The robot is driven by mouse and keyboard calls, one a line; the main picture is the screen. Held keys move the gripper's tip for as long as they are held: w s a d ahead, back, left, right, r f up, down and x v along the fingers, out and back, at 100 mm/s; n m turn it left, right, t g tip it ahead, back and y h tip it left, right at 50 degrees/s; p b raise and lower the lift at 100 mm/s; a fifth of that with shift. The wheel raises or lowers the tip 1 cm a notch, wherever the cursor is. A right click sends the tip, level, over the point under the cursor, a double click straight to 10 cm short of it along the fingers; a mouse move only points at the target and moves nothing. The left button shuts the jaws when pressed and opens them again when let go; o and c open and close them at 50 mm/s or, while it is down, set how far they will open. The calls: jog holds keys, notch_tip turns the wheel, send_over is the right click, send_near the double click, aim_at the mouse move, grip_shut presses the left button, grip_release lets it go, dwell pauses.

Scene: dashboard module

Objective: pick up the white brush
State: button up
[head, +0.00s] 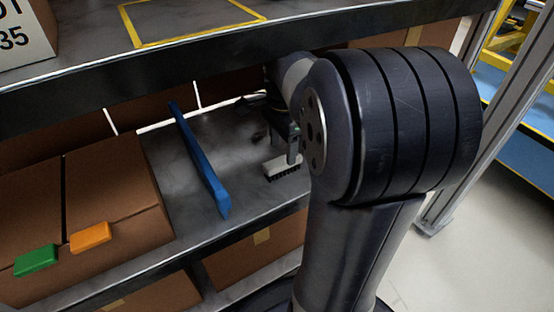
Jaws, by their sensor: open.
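The white brush (281,164) lies on the grey metal shelf (240,178), to the right of the blue divider. It has a pale body and dark bristles along its lower edge. My gripper (285,148) is over the shelf, right by the brush in the picture. One finger shows just above the brush's right part; the rest is partly hidden behind my arm. The jaws are open. I cannot tell whether the finger touches the brush.
A blue divider (200,160) stands left of the brush. An upper shelf (190,50) overhangs the space. A grey upright (470,120) stands at right.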

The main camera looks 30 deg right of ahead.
aim_at(283, 160)
notch_tip(283, 160, down, 6)
jog(key=b, duration=0.2)
jog(key=shift+b, duration=0.35)
jog(key=c, duration=1.1)
